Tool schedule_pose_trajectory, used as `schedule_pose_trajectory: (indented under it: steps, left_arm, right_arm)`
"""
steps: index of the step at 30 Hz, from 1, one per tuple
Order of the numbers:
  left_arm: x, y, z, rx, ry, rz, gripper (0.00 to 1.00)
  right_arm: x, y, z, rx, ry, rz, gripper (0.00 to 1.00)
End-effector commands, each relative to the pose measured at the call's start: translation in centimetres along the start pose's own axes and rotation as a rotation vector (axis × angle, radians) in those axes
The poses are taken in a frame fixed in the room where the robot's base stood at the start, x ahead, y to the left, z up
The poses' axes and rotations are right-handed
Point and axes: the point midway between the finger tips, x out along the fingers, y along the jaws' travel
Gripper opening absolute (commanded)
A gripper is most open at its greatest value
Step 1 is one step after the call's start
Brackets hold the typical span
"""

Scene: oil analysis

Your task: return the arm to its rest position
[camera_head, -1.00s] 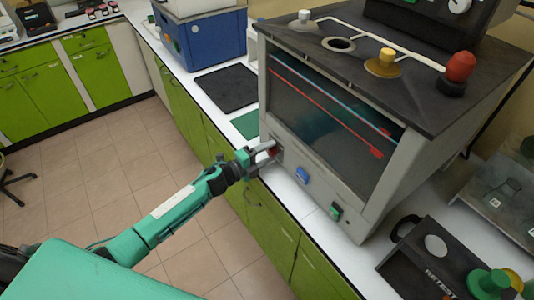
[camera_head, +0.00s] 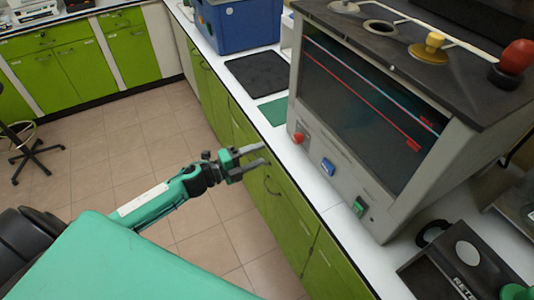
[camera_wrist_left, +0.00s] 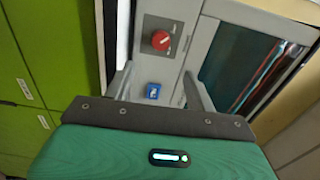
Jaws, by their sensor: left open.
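My left gripper (camera_head: 258,157) is open and empty in the head view. It is in front of the green cabinets, apart from the grey machine (camera_head: 325,160). The machine has a dark window and a red knob (camera_head: 298,138), a blue switch (camera_head: 328,167) and a green switch (camera_head: 360,206) on its front. In the left wrist view, the red knob (camera_wrist_left: 161,40) and the blue switch (camera_wrist_left: 153,91) show beyond the gripper's spread fingers (camera_wrist_left: 158,88). My right gripper is not in view.
The white counter (camera_head: 315,187) runs along the green cabinets (camera_head: 291,223). A black mat (camera_head: 257,76), a green mat (camera_head: 275,111) and a blue box (camera_head: 240,25) are farther back. The tiled floor (camera_head: 130,130) is open at left, with a stool (camera_head: 35,150) by the far cabinets.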

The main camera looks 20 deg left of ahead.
Motion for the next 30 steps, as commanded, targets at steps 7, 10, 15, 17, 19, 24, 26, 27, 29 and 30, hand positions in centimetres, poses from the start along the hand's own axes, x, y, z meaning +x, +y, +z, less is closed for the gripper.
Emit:
schedule_pose_trajectory:
  steps: [7,10,15,17,19,24,26,27,29,30]
  left_arm:
    - [-0.9,0.0,0.0,0.000,0.001,-0.001,0.56]
    - [-0.9,-0.1,0.0,0.000,0.001,-0.001,0.56]
    - [-0.9,-0.1,0.0,0.000,0.001,-0.001,0.56]
    - [-0.9,-0.1,0.0,0.000,0.001,-0.001,0.56]
    - [-0.9,-0.1,0.0,0.000,0.001,-0.001,0.56]
    - [-1.1,1.9,0.9,-0.051,-0.041,0.019,0.56]
    - [-1.5,4.2,1.8,-0.110,-0.091,0.042,0.56]
    - [-2.0,6.3,2.6,-0.163,-0.136,0.063,0.56]
    - [-3.0,10.1,3.7,-0.260,-0.216,0.101,0.56]
    - [-3.9,13.0,4.2,-0.329,-0.274,0.128,0.56]
  right_arm:
    - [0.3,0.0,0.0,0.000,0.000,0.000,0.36]
    - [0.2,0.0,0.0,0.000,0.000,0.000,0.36]
    - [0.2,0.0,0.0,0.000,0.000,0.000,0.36]
    - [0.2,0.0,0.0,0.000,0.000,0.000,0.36]
    - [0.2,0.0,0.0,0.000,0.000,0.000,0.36]
    - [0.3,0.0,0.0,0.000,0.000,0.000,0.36]
    - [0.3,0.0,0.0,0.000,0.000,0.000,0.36]
    - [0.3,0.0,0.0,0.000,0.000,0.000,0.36]
    - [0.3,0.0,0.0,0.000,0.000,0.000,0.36]
    - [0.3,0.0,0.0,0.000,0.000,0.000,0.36]
